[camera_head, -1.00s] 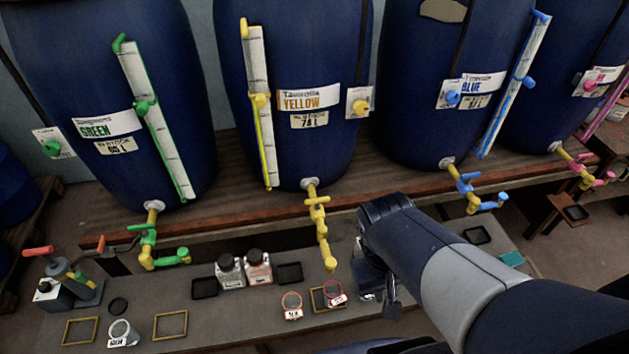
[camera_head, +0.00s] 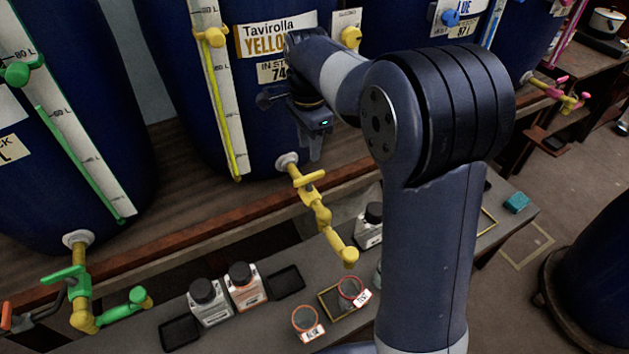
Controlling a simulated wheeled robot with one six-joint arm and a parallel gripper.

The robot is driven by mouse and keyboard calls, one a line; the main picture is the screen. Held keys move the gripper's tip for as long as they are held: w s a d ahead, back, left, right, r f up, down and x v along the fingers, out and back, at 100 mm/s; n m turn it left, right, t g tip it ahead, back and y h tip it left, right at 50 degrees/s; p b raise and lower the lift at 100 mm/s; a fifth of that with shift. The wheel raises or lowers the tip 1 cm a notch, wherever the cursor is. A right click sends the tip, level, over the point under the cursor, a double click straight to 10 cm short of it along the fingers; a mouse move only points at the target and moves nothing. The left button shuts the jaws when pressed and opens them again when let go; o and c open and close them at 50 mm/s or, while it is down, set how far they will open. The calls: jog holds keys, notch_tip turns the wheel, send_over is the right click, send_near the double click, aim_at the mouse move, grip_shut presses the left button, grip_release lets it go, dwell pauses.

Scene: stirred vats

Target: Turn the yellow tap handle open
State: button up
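The yellow tap (camera_head: 321,214) comes out of the foot of the blue vat labelled YELLOW and slopes down to a spout (camera_head: 348,256). Its yellow handle (camera_head: 309,178) is a short bar on top, lying across the line of the pipe. My gripper (camera_head: 311,153) hangs with its fingers pointing down, above the handle in the picture and in front of the vat. It appears apart from the handle. The fingers overlap in this view, so the gap between them does not show. Nothing is seen in them.
A red-rimmed jar (camera_head: 350,288) stands on a yellow-framed pad near the spout, with an orange-rimmed jar (camera_head: 305,319) to its left. Black-capped bottles (camera_head: 243,284) stand on the grey bench. The green tap (camera_head: 80,290) is at left. A yellow-marked gauge (camera_head: 220,95) runs up the vat.

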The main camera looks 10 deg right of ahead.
aim_at(309, 175)
jog(key=shift+w+a+f, duration=0.1)
jog(key=shift+w+f, duration=0.1)
jog(key=shift+f, duration=0.05)
notch_tip(309, 175, down, 10)
jog(key=shift+f+b, duration=0.2)
jog(key=shift+b, duration=0.55)
jog(key=shift+c, duration=0.4)
grip_shut()
